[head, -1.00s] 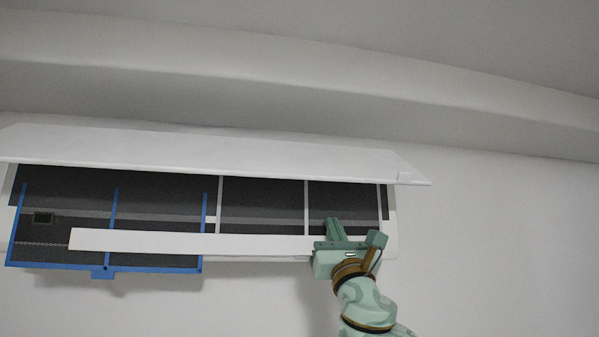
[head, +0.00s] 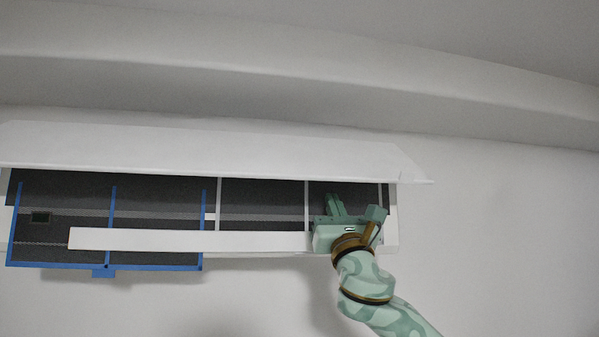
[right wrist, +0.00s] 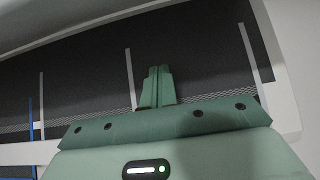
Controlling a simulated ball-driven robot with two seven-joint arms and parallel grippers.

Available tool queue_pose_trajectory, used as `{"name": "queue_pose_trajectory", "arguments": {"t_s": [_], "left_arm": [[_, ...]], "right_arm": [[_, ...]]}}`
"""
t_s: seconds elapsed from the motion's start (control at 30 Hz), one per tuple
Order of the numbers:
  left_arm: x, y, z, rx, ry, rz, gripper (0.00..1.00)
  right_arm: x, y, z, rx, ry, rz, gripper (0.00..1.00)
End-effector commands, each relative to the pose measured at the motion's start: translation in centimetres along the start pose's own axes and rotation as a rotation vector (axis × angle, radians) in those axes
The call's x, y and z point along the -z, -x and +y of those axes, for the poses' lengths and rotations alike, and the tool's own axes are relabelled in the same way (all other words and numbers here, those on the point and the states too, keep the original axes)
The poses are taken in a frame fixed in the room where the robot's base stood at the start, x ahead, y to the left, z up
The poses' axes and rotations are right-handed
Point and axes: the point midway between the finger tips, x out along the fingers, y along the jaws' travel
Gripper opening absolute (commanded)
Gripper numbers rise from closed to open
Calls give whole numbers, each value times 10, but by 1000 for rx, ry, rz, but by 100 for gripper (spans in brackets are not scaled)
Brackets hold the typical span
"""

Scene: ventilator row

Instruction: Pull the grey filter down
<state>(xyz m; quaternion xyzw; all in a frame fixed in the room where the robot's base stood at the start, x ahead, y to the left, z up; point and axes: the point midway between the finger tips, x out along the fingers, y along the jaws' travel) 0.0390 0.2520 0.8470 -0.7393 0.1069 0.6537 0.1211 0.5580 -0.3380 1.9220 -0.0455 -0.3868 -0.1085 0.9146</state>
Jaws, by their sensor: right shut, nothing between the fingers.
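The grey filter (head: 262,200) is a dark mesh panel with pale grey ribs in the right half of the wall unit. It also shows in the right wrist view (right wrist: 200,65). My right gripper (head: 334,201) is in front of the filter's right part, fingers pointing up. In the right wrist view its fingers (right wrist: 158,73) are together with nothing between them, over the mesh right of a pale rib. I cannot tell whether they touch the mesh. My gripper body hides part of the filter's lower edge. My left gripper is not in view.
The white front cover (head: 210,150) is raised above the filters. A blue-framed filter (head: 150,267) on the left hangs below the white front bar (head: 180,239). The wall (head: 500,240) to the right and below is clear.

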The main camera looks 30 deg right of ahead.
Motion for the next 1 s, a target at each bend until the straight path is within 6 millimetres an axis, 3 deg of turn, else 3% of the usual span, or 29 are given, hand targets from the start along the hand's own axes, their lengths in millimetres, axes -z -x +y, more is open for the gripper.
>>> {"name": "queue_pose_trajectory", "arguments": {"t_s": [1.0], "left_arm": [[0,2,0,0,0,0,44]], "right_arm": [[8,-9,0,1,-2,-1,0]]}}
